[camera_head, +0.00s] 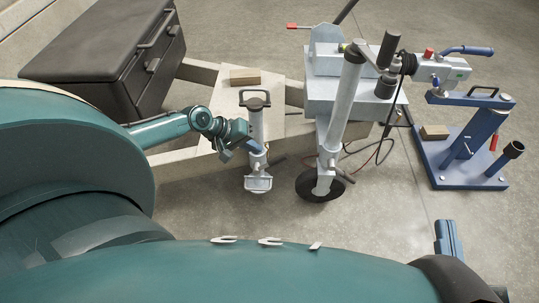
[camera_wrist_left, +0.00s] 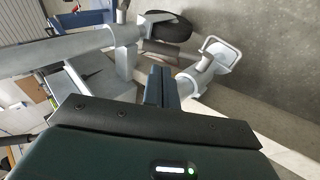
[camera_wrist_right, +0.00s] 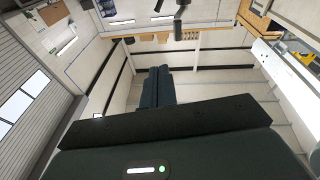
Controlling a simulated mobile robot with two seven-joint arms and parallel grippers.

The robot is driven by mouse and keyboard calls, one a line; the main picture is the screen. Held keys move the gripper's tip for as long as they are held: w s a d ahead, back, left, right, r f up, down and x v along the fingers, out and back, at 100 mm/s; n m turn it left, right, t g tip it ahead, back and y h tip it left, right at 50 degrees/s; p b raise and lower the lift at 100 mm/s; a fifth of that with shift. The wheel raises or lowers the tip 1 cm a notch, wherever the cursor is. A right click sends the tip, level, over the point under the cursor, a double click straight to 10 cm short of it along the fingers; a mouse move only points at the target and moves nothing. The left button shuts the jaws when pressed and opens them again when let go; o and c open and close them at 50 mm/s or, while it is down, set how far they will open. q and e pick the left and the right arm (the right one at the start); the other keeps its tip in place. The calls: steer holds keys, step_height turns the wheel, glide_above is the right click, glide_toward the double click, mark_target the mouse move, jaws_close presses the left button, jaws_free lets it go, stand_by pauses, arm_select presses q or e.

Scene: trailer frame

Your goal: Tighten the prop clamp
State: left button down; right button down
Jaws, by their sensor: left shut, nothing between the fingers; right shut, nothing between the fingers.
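The prop (camera_head: 256,122), a silver tube with a black top handle (camera_head: 255,98) and a flat foot (camera_head: 258,184), stands upright at the trailer frame. Its clamp is not clearly visible; my left gripper covers the tube's middle. My left gripper (camera_head: 257,148) is shut and empty, its fingers at the prop tube; I cannot tell whether they touch it. In the left wrist view the shut fingers (camera_wrist_left: 162,86) lie just left of the prop tube (camera_wrist_left: 190,80). My right gripper (camera_head: 447,238) is shut and empty at the lower right, far from the prop. Its fingers also show in the right wrist view (camera_wrist_right: 158,87).
Right of the prop stand the jockey wheel (camera_head: 320,188) and its tall tube (camera_head: 343,100), with a hanging cable. A black box (camera_head: 95,45) stands at left. A wooden block (camera_head: 245,77) lies on the frame. A blue stand (camera_head: 470,150) is at right. Floor is clear in front.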

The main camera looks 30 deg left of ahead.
arm_select(q)
steer(key=b+x, duration=0.3)
steer(key=x, duration=0.4)
steer(key=shift+w+f, duration=0.1)
arm_select(e)
steer(key=shift+w+a+r+n+t+y, duration=0.15)
steer(key=shift+w+r+t+y, duration=0.15)
steer(key=shift+r, duration=0.2)
steer(key=shift+w+r+n+t+y, duration=0.1)
steer(key=shift+r+n+t+y, duration=0.1)
steer(key=shift+r+y, duration=0.25)
